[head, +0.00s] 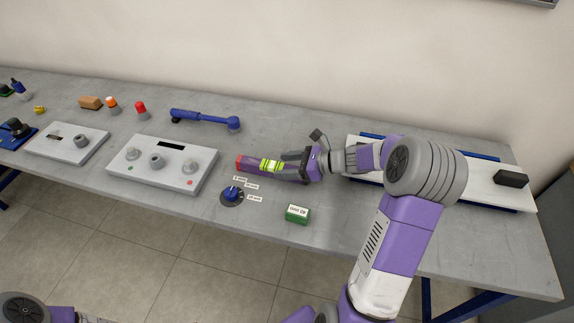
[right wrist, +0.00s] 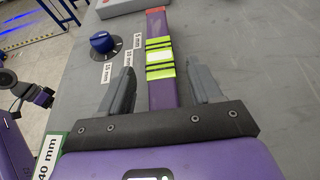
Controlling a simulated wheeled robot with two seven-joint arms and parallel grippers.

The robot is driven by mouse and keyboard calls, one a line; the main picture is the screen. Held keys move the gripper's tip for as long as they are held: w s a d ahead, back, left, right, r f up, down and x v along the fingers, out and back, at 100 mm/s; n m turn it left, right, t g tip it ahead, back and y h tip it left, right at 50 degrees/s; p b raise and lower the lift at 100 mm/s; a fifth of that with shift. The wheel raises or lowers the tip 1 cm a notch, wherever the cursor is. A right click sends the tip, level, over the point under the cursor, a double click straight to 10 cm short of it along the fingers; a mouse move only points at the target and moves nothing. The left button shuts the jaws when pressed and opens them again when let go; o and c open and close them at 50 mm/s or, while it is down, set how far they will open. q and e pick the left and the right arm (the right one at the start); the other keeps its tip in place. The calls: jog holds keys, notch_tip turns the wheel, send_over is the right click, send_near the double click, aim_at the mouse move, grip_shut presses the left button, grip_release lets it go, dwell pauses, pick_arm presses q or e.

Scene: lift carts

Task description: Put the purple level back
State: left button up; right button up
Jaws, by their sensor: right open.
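The purple level (head: 252,164) lies on the grey table, left of my right gripper in the head view. It has a red end and a yellow-green banded middle with a pale window. My right gripper (head: 293,163) is open, with its fingers pointing along the level. In the right wrist view the level (right wrist: 160,60) runs between the two open fingers (right wrist: 160,88), with a gap on each side. Its near end is hidden behind the gripper's palm. My left gripper does not show clearly in either view.
A blue knob (head: 232,194) with small labels and a green block (head: 297,214) sit near the front edge. A grey control box (head: 163,166) stands left, a blue wrench-like tool (head: 204,119) behind. A white board (head: 465,180) lies right, partly behind my arm.

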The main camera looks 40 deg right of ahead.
jog(key=p+v, duration=0.2)
jog(key=v, duration=1)
jog(key=shift+p, duration=0.4)
jog(key=shift+a, duration=0.1)
